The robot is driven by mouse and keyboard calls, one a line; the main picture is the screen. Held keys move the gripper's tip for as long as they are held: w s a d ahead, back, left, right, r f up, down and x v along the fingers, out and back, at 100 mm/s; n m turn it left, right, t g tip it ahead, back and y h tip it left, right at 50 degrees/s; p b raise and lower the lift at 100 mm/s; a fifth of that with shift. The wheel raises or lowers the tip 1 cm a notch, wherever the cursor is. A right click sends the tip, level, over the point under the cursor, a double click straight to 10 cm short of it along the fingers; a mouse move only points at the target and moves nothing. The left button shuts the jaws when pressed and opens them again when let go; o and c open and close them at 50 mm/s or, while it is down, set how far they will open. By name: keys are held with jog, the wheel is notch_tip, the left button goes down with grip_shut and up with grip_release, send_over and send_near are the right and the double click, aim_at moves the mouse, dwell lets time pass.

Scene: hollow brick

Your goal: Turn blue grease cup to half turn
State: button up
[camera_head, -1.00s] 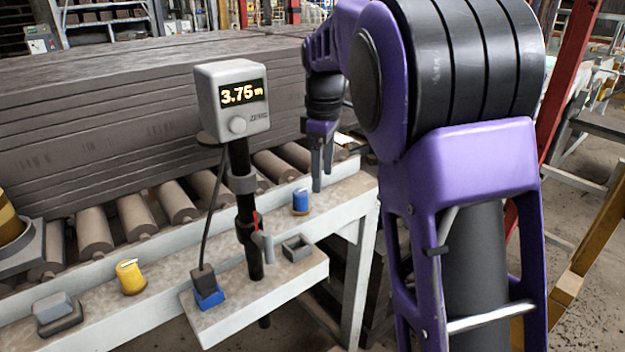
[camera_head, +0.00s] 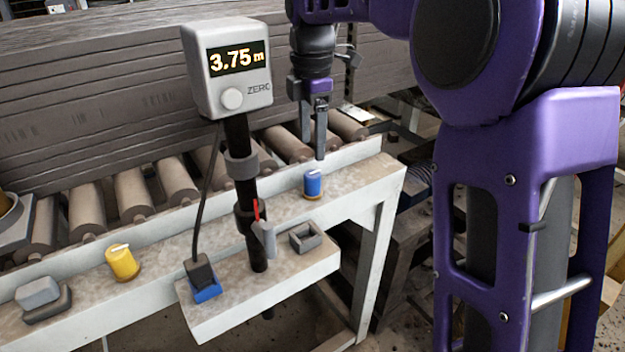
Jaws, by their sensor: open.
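The blue grease cup (camera_head: 313,185) stands upright on the pale ledge of the conveyor frame, with a light pointer mark on its top.
A yellow grease cup (camera_head: 122,262) stands further left on the ledge (camera_head: 165,255). A display box (camera_head: 228,68) reading 3.75 m sits on a black post left of my gripper. A small open grey holder (camera_head: 306,236) lies in front of the blue cup. Rollers (camera_head: 175,180) run behind.

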aim_at(312, 173)
notch_tip(312, 173, down, 9)
jog(key=shift+r+b, duration=0.1)
jog(key=shift+b, duration=0.65)
grip_shut()
